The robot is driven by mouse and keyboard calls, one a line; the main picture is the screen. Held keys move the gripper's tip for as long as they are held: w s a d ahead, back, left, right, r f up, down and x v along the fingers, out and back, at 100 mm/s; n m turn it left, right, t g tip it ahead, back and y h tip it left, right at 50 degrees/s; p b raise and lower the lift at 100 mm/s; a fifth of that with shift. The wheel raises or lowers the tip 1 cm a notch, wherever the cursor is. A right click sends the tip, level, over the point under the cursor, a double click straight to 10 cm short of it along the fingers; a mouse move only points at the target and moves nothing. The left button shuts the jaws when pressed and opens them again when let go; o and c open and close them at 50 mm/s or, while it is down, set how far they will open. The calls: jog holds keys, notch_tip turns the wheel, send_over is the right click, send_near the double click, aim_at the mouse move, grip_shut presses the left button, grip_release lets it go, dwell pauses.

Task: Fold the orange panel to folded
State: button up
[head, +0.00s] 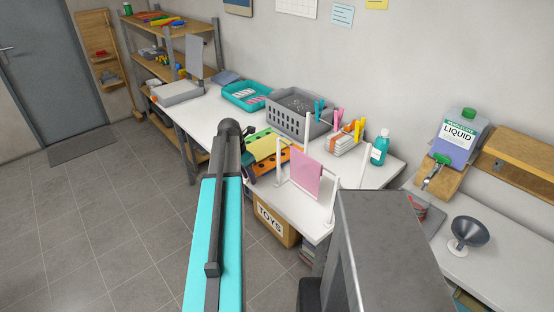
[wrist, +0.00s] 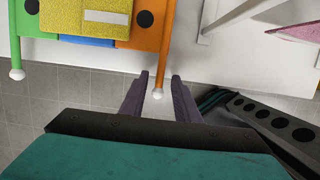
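The orange panel (wrist: 151,30) shows in the wrist view as a strip with a black round hole, right of a yellow cloth (wrist: 90,22). A thin orange bar runs from it toward me and ends in a white knob (wrist: 157,94). My gripper (wrist: 160,75) is open, and the knob appears between its two dark fingers without visible contact. A green panel (wrist: 35,18) with its own white knob lies to the left, and a blue panel (wrist: 87,41) shows under the cloth. In the head view the orange panel (head: 296,162) is on the white table, partly hidden by my arm.
A white rack with a pink cloth (head: 306,175) stands just right of the board. A grey basket (head: 297,125) and teal tray (head: 238,97) are behind it. A toy box (head: 272,226) is below the table's front edge. Floor in front is clear.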

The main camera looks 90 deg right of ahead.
grip_shut()
jog(key=shift+r+p, duration=0.85)
jog(key=shift+r, duration=0.35)
jog(key=shift+r, duration=0.1)
jog(key=shift+w+d+r+p, duration=0.1)
jog(key=shift+r+p, duration=0.3)
jog(key=shift+r, duration=0.15)
jog(key=shift+w+d+r+p, duration=0.1)
jog(key=shift+r+p, duration=0.25)
jog(key=shift+r, duration=0.15)
